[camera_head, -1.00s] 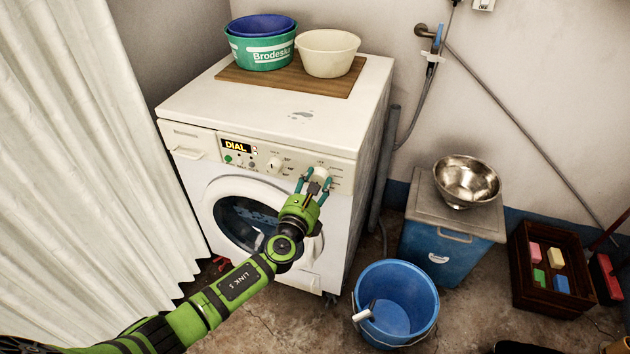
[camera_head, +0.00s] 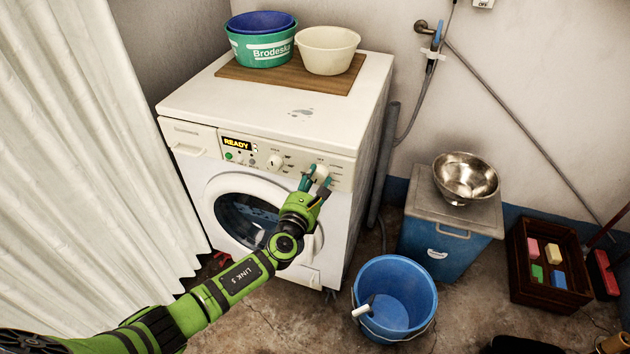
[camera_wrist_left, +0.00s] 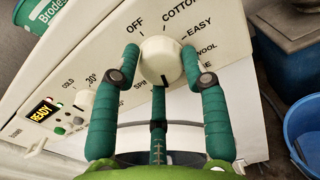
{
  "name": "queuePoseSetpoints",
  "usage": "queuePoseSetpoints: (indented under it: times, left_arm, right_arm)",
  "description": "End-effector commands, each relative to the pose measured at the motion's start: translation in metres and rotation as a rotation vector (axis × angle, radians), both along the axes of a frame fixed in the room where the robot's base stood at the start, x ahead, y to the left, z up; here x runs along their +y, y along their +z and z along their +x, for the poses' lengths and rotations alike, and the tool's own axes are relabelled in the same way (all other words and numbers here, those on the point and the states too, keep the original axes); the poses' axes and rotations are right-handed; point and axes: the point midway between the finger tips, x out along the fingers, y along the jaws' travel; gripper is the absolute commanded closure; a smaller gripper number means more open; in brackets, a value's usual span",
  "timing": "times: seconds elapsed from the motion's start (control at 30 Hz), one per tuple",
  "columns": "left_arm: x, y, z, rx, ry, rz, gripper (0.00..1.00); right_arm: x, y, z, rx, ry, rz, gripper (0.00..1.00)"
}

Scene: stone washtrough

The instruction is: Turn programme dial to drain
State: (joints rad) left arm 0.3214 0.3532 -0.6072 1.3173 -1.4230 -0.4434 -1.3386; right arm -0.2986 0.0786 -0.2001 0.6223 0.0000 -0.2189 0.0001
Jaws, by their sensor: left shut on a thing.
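The programme dial (camera_head: 320,172) is a cream round knob on the right of the washing machine's (camera_head: 330,260) front panel. My left gripper (camera_head: 313,180) is shut on it. A dark mark on the dial points down in that view, between SPIN and a label ending in E. OFF, COTTON, EASY and WOOL are readable around it. The label under the mark is hidden by the gripper. The display (camera_head: 237,144) reads READY. My right gripper is not in view.
A smaller knob (camera_head: 274,162) with temperature marks is left of the dial. Basins (camera_head: 262,48) stand on a board on top. A blue bucket (camera_head: 398,290) is on the floor at front right, beside a blue box (camera_head: 440,245) with a metal bowl. A curtain (camera_head: 90,130) hangs at left.

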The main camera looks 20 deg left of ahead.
Motion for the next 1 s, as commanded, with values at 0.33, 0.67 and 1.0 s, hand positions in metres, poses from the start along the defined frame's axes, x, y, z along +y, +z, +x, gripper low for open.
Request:
queuePoseSetpoints:
  times: [0.33,0.67,1.0]
  left_arm:
    - [0.0,0.005,0.002,-0.009,0.002,-0.002,0.33]
    - [0.001,0.001,-0.02,-0.004,-0.001,-0.003,0.33]
    - [0.003,0.004,-0.089,-0.007,0.0,-0.002,0.33]
  right_arm:
    - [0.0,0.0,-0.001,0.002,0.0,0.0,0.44]
    - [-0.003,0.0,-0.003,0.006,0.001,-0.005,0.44]
    - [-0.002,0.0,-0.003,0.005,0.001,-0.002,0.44]
